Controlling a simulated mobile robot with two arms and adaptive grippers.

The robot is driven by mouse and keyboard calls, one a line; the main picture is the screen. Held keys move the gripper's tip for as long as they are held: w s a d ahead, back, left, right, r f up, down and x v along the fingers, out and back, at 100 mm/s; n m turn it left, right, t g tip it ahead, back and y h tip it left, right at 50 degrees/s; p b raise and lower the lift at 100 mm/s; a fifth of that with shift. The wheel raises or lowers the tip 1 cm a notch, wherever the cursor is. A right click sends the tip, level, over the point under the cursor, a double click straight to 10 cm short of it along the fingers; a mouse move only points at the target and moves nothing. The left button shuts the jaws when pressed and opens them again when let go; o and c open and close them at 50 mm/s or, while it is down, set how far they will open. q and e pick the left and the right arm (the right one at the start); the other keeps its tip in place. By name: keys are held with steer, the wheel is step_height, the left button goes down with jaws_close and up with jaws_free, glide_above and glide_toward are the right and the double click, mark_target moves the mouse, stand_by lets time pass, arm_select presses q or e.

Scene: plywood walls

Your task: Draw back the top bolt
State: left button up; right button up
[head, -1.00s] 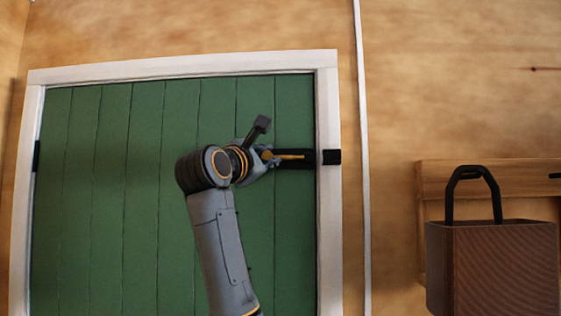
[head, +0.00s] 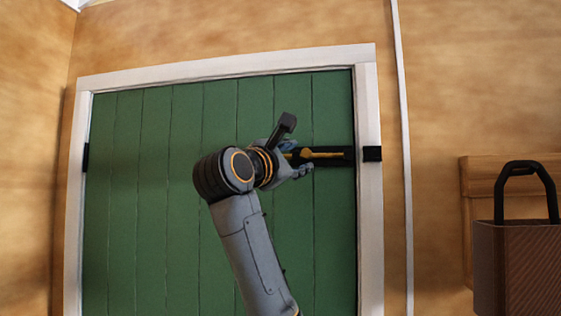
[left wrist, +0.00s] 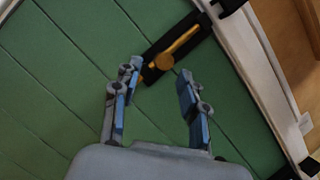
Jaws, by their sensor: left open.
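The top bolt (head: 325,155) is a brass rod with a knob on a black plate, near the right edge of the green door (head: 170,200). The rod's visible end stops on the plate, short of the black keeper (head: 372,154) on the white frame. My left gripper (head: 297,164) is at the plate's left end and covers part of it. In the left wrist view the open, empty fingers (left wrist: 157,88) are spread on either side below the brass knob (left wrist: 163,62). I see no contact with the knob. My right gripper is out of view.
A black hinge (head: 86,157) is on the frame's left side. A brown bag or basket (head: 515,265) with a black handle is at the right, before a wooden board (head: 475,180). In the left wrist view another black fitting (left wrist: 309,166) shows at bottom right.

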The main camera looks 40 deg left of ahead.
arm_select(q)
steer(key=v, duration=0.7)
steer(key=shift+s, duration=0.2)
steer(key=shift+a+f, duration=0.1)
